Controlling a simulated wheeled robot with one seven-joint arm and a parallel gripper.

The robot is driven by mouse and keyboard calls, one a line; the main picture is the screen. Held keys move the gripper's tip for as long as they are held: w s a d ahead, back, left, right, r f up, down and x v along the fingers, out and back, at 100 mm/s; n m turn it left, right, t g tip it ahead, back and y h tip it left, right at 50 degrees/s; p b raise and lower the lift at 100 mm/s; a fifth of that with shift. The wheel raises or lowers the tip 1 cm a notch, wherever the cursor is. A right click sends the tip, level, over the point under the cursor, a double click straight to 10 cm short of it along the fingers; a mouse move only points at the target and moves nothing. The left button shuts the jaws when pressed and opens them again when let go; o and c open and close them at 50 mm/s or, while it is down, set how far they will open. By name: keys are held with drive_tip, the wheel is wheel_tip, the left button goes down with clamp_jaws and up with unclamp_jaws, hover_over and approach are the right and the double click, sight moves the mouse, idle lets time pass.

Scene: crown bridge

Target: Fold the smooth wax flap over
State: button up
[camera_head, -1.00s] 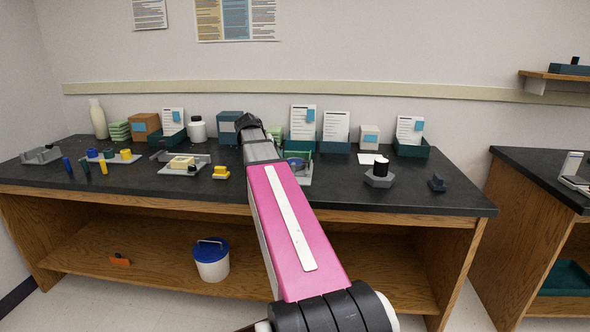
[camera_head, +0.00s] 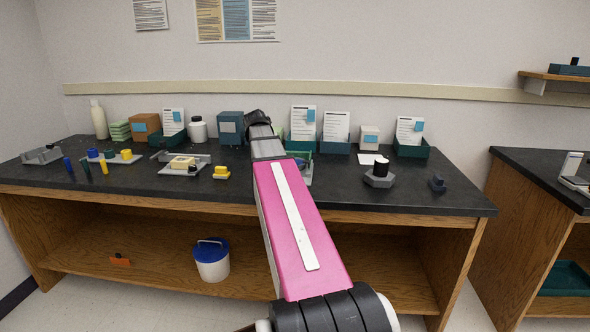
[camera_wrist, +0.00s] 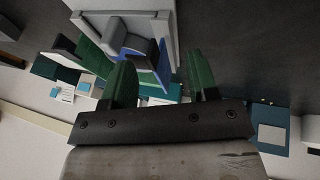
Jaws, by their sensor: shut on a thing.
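The exact contact is hard to see. Which piece is the smooth wax flap is not clear, but the blue one lies between my fingers.
On the black bench (camera_head: 340,190), a grey tray with a cream block (camera_head: 183,162) and a yellow block (camera_head: 221,172) lie left of my arm. A grey hexagonal base with a black knob (camera_head: 380,174) stands right. Teal trays with cards (camera_head: 411,147) line the back.

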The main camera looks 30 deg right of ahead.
drive_tip(key=shift+s+f, duration=0.1)
drive_tip(key=shift+f, duration=0.3)
drive_tip(key=shift+s+a+r, duration=0.25)
drive_tip(key=shift+s+a, duration=0.3)
drive_tip(key=shift+s, duration=0.2)
drive_tip(key=shift+c, duration=0.5)
drive_tip(key=s+v, duration=0.1)
drive_tip(key=v, duration=0.5)
drive_tip(key=shift+d, duration=0.3)
drive_tip(key=shift+a, duration=0.1)
